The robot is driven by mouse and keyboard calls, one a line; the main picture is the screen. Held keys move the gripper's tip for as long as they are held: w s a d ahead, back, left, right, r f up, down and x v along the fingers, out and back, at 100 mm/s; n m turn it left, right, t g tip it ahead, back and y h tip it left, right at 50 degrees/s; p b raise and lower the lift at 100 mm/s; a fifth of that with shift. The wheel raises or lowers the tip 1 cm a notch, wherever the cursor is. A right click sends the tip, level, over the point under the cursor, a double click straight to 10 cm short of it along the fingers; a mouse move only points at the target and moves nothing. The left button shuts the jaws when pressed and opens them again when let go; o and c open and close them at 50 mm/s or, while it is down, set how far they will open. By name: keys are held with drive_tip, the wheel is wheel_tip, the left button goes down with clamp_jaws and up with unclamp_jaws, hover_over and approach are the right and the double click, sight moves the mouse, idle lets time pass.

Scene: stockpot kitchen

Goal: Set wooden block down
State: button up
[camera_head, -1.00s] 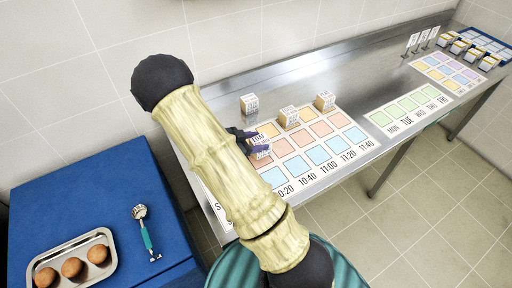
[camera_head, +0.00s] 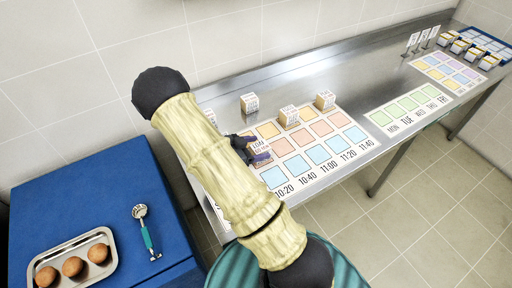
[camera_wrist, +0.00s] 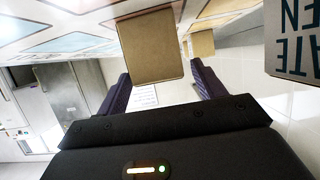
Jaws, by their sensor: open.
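A small wooden block (camera_head: 259,144) with printed text sits on the printed grid mat (camera_head: 326,170), near the mat's left side. My gripper (camera_head: 257,150) is at this block, with its dark purple fingers apart. My arm hides part of the block and of the cells around it. In the wrist view the plain tan face of the block (camera_wrist: 150,48) shows just ahead of my open fingers (camera_wrist: 160,82), with a finger to either side. I cannot tell whether either finger touches it.
Blocks stand nearby: one on the mat (camera_head: 289,116), one at its back edge (camera_head: 325,99), one on the steel counter (camera_head: 249,103), and one partly behind my arm (camera_head: 209,116). A green weekday strip (camera_head: 408,109) lies right. A blue cabinet (camera_head: 88,190) stands left.

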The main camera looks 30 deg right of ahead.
drive_tip(key=shift+r, duration=0.25)
drive_tip(key=shift+a, duration=0.4)
drive_tip(key=b+v, duration=0.1)
drive_tip(key=v, duration=1)
drive_tip(key=shift+a+r, duration=0.1)
